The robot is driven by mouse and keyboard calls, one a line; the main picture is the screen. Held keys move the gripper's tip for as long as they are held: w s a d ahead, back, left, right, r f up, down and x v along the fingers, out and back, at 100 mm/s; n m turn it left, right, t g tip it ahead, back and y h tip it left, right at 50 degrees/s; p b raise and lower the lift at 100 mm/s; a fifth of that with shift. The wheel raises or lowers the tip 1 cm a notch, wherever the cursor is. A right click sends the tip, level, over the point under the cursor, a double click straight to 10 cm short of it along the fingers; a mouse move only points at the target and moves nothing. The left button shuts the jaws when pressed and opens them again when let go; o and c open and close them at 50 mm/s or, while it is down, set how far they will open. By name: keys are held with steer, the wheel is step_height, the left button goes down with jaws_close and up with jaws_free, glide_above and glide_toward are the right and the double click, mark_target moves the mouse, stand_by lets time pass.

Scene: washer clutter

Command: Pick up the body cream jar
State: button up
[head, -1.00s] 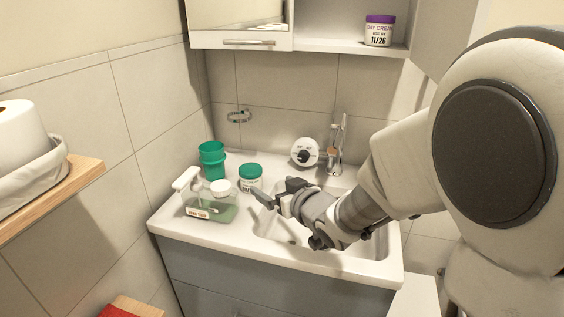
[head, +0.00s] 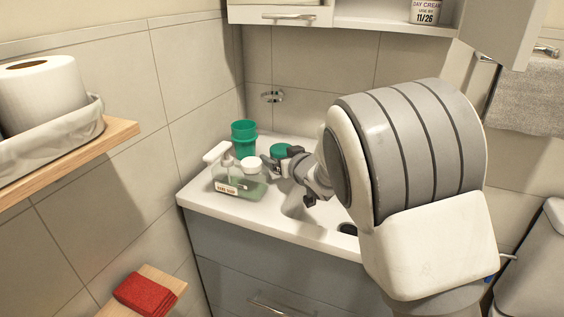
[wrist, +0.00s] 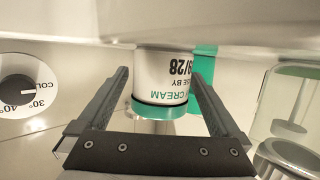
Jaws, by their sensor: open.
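A white jar with a green lid (head: 281,149) stands on the washbasin top, partly hidden behind my gripper (head: 282,164). In the wrist view the jar (wrist: 162,75) shows upside down, its label reading "CREAM" and a use-by date ending in "/28"; the first word is cut off. My gripper (wrist: 160,92) is open, with one finger on each side of the jar in the picture. I cannot tell whether the fingers touch it or how far they reach around it.
A temperature dial (wrist: 18,90) is on the other side. A day cream jar (head: 426,11) sits in the cabinet above.

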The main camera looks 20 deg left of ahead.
steer(key=shift+x, duration=1.35)
steer(key=shift+s, duration=0.1)
steer(key=c, duration=1.4)
